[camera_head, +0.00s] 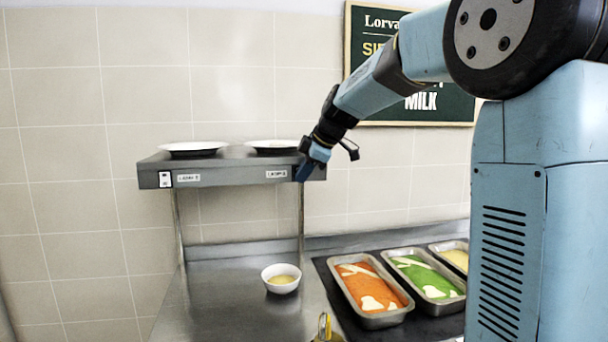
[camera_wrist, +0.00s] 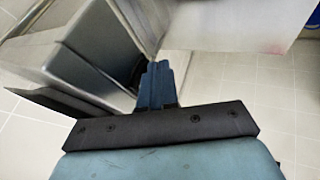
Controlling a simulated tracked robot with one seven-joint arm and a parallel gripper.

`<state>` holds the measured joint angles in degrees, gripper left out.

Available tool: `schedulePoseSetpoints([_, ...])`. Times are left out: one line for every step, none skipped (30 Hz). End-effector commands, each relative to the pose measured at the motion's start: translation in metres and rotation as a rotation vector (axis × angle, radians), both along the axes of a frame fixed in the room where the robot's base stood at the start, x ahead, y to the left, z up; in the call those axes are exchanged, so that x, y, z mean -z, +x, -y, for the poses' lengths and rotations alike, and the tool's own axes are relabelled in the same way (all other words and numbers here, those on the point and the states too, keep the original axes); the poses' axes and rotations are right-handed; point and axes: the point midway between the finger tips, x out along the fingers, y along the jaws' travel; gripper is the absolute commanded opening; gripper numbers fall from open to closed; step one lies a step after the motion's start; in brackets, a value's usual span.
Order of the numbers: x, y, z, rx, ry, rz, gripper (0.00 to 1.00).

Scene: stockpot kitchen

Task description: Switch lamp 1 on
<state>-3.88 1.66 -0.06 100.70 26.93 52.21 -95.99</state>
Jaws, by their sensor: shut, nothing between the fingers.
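A steel shelf (camera_head: 232,178) carries two small labels on its front edge. The left label (camera_head: 188,178) sits beside a white switch (camera_head: 165,180). The right label (camera_head: 276,174) sits near the shelf's right end; both are too small to read surely, though they look like lamp labels. My gripper (camera_head: 303,173) is shut and empty at the shelf's front right corner, just right of the right label. It hides any switch there, and I cannot tell whether it touches the shelf. In the wrist view the shut fingers (camera_wrist: 158,72) point toward grey metal surfaces. No lit lamp shows.
Two plates (camera_head: 193,148) (camera_head: 273,145) lie on the shelf. Below, a white bowl (camera_head: 281,286) stands on the steel counter (camera_head: 225,300). Several food pans, including an orange one (camera_head: 370,288) and a green one (camera_head: 425,277), stand right. A sign (camera_head: 440,105) hangs behind my arm.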

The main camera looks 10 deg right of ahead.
Motion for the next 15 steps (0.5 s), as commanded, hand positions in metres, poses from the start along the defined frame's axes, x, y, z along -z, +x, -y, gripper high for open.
schedulePoseSetpoints([0.0001,0.0000,0.0000,0.000,0.000,0.000,0.00])
schedulePoseSetpoints([0.0002,0.0005,0.0001,0.000,0.000,0.000,0.00])
schedulePoseSetpoints([0.0011,0.0019,0.0001,0.001,0.000,0.000,0.00])
schedulePoseSetpoints([0.0019,0.0035,0.0001,0.000,0.000,-0.001,0.00])
schedulePoseSetpoints([0.0029,0.0055,0.0002,0.001,-0.001,-0.001,0.00])
schedulePoseSetpoints([0.0023,0.0051,0.0002,0.001,0.000,0.000,0.00])
schedulePoseSetpoints([0.0023,0.0049,0.0002,0.001,0.000,0.000,0.00])
schedulePoseSetpoints([0.0023,0.0049,0.0001,0.001,0.000,0.000,0.00])
schedulePoseSetpoints([0.0024,0.0049,0.0001,0.001,0.000,0.000,0.00])
schedulePoseSetpoints([0.0024,0.0049,0.0001,0.001,0.000,0.000,0.00])
schedulePoseSetpoints([0.0023,0.0049,0.0000,0.001,0.000,0.000,0.00])
schedulePoseSetpoints([0.0022,0.0050,0.0000,0.001,0.000,0.000,0.00])
schedulePoseSetpoints([0.0020,0.0050,0.0000,0.001,0.000,0.000,0.00])
schedulePoseSetpoints([0.0015,0.0049,0.0000,0.000,0.000,0.000,0.00])
schedulePoseSetpoints([0.0007,0.0050,-0.0001,0.000,0.000,0.001,0.00])
